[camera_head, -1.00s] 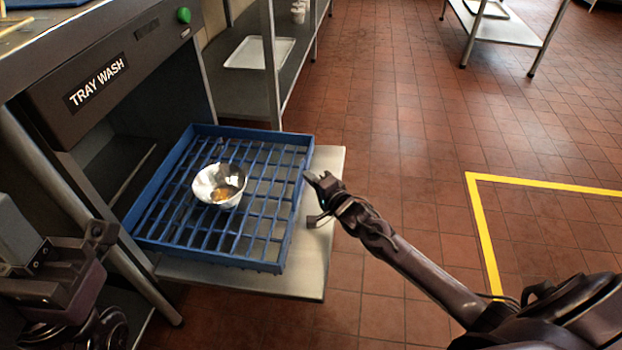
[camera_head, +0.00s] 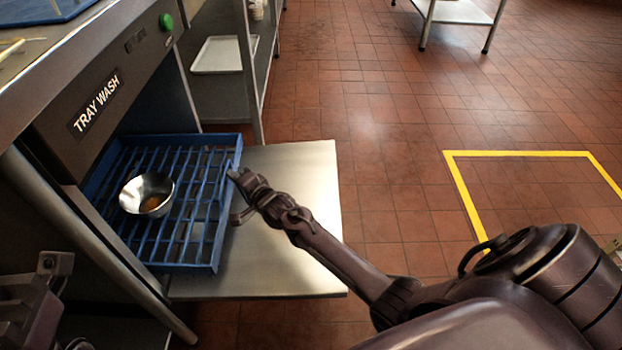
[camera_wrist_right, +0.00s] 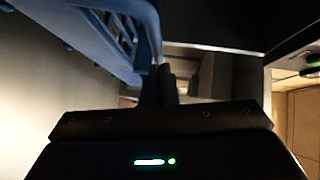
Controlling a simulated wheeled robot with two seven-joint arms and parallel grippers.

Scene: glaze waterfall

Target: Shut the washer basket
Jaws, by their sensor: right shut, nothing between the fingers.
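The blue washer basket (camera_head: 190,262) sits on a steel shelf, partly inside the opening of the machine marked TRAY WASH (camera_head: 85,110). A metal bowl (camera_head: 147,194) with some brown residue stands in the basket. My right gripper (camera_head: 236,175) is shut and empty, at the basket's right rim. In the right wrist view its closed fingers (camera_wrist_right: 159,82) are close against the blue basket wall (camera_wrist_right: 150,28); whether they touch is hard to tell. My left gripper (camera_head: 45,275) is at the lower left, only partly in view, and its fingers do not show clearly.
A green button (camera_head: 166,21) is on the machine. Tiled floor with a yellow marking (camera_head: 520,153) lies open at right.

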